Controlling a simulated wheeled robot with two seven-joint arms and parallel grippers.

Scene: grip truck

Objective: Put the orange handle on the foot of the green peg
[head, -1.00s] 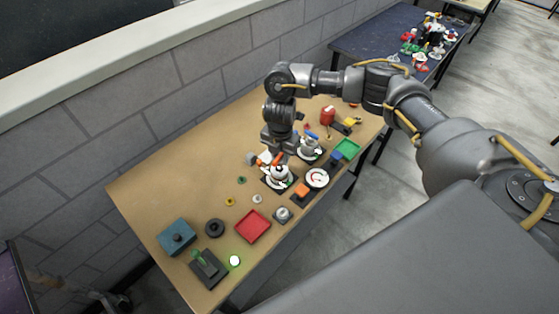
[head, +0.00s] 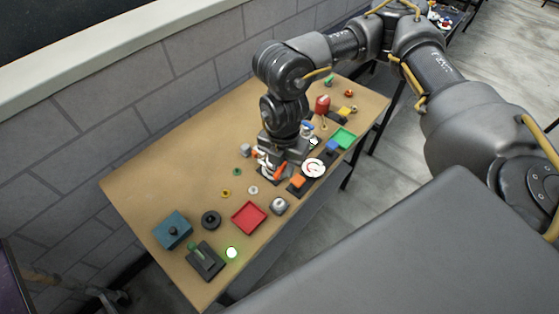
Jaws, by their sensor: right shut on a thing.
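The orange handle (head: 280,171) is a small bright piece at the middle of the table, just below my right gripper. My right gripper (head: 272,160) points down, with its fingers low and partly hidden; it is shut on the orange handle, at a white device on a dark base. A green peg (head: 194,249) shows on a dark block (head: 207,263) near the table's near left end, well apart from my right gripper. Its foot is too small to make out. My left gripper is not in view.
A teal box (head: 172,229), a black ring (head: 211,219) and a red tray (head: 249,217) stand near the green peg. A glowing green-white button (head: 231,253) is beside its block. An orange block (head: 298,181) and a white dial (head: 313,168) are right of my gripper.

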